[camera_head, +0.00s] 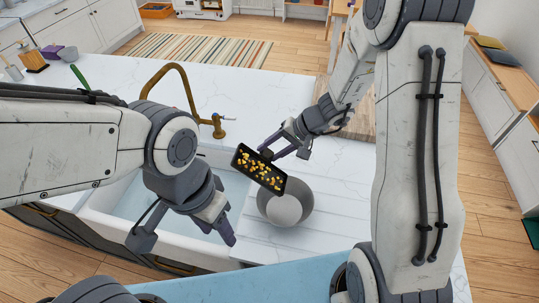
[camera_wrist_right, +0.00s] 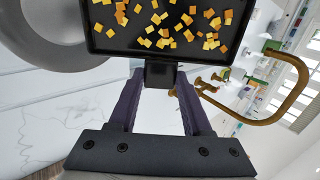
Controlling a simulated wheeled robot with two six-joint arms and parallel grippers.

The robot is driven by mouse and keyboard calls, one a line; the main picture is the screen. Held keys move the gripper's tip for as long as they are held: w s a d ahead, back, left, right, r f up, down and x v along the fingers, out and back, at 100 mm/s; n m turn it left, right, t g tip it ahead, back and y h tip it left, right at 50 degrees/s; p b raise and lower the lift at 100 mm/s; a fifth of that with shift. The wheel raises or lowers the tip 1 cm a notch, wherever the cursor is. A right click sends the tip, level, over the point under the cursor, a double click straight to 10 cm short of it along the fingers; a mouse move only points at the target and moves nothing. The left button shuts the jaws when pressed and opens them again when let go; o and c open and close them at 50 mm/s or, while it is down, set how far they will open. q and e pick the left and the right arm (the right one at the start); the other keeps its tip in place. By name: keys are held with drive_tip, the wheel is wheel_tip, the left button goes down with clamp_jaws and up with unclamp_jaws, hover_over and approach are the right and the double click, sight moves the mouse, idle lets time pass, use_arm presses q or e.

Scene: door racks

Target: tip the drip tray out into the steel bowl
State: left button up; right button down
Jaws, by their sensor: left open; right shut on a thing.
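The drip tray (camera_head: 259,169) is black and shallow, with many small yellow-orange bits scattered on it. My right gripper (camera_head: 284,143) is shut on the tray's short handle and holds it in the air by the bowl's upper left edge, sloping down toward the right. In the right wrist view the tray (camera_wrist_right: 150,47) lies beyond the fingers (camera_wrist_right: 160,95). The steel bowl (camera_head: 286,208) stands on the counter right of the sink; the tray covers part of its rim, and the visible inside looks empty. My left gripper (camera_head: 187,238) is open and empty over the sink.
A white sink (camera_head: 112,200) lies left of the bowl. A brass tap (camera_head: 192,100) arches behind it. A wooden board (camera_head: 357,115) lies at the right of the counter, partly behind my right arm. A blue surface (camera_head: 265,284) is in front.

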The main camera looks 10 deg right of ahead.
drive_tip(key=shift+s+d+f+t+y+b, duration=0.15)
drive_tip(key=shift+d+t+y+b, duration=0.1)
drive_tip(key=shift+d+y+b, duration=0.3)
drive_tip(key=shift+s+d+f+t+y+b, duration=0.1)
drive_tip(key=shift+d+t+y+b, duration=0.15)
drive_tip(key=shift+y+b, duration=0.35)
drive_tip(key=shift+s+d+t+y+b, duration=0.25)
drive_tip(key=shift+d+t+y+b, duration=0.25)
drive_tip(key=shift+y+b, duration=0.5)
drive_tip(key=shift+s+d+y+b, duration=0.1)
drive_tip(key=shift+d+y+b, duration=0.15)
drive_tip(key=shift+b, duration=0.9)
drive_tip(key=b, duration=0.2)
drive_tip(key=d+y+b, duration=0.1)
drive_tip(key=b, duration=0.1)
drive_tip(key=shift+s+d+t, duration=0.1)
drive_tip(key=shift+s+t, duration=0.15)
drive_tip(key=shift+t, duration=0.15)
drive_tip(key=shift+s+d+y+b, duration=0.1)
drive_tip(key=shift+d+y+b, duration=0.15)
drive_tip(key=shift+y+b, duration=0.35)
drive_tip(key=shift+r, duration=0.1)
